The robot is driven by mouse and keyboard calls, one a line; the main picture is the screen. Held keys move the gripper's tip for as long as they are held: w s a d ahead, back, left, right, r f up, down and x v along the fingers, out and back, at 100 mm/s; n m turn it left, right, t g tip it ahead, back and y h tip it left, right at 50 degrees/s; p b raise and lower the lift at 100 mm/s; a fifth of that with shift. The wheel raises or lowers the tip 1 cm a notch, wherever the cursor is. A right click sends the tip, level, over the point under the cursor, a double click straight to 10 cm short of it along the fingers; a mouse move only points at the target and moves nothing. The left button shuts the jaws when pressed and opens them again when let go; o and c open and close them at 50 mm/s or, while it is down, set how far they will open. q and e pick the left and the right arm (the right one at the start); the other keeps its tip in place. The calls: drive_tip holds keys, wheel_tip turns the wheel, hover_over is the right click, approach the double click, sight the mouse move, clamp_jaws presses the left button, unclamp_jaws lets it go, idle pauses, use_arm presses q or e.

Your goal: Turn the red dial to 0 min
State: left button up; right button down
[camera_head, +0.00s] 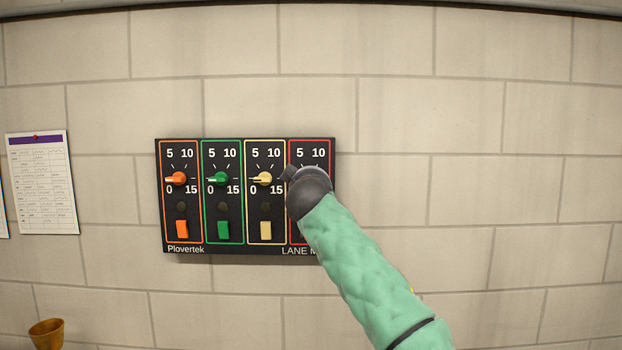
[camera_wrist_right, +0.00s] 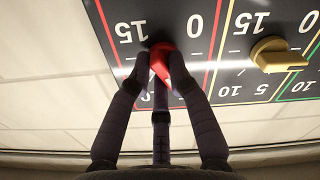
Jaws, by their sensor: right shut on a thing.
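The red dial (camera_wrist_right: 162,58) shows in the upside-down right wrist view, between the printed 15 and 0. My right gripper (camera_wrist_right: 162,72) is shut on it, with dark fingers on both sides. The fingers cover much of the dial, so I cannot tell exactly where its pointer stands. In the head view my green right arm and dark wrist cover the red dial on the rightmost, red-framed section of the panel (camera_head: 208,248). My left gripper is not in view.
The yellow dial (camera_head: 264,178), green dial (camera_head: 219,178) and orange dial (camera_head: 177,178) sit to the left, pointers toward the left. Rocker switches, such as the yellow one (camera_head: 266,230), are below them. The brick wall (camera_head: 480,190) right of the panel is bare.

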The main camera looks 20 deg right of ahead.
drive_tip(key=n+p, duration=0.1)
drive_tip(key=n, duration=0.7)
drive_tip(key=n+p, duration=0.1)
drive_tip(key=n, duration=0.3)
drive_tip(key=shift+w+a+n+p, duration=0.1)
drive_tip(key=shift+a+n+p, duration=0.15)
drive_tip(key=shift+n+p, duration=0.1)
idle(0.4)
drive_tip(key=c, duration=1.1)
unclamp_jaws()
drive_tip(key=shift+c, duration=0.2)
drive_tip(key=v, duration=1.2)
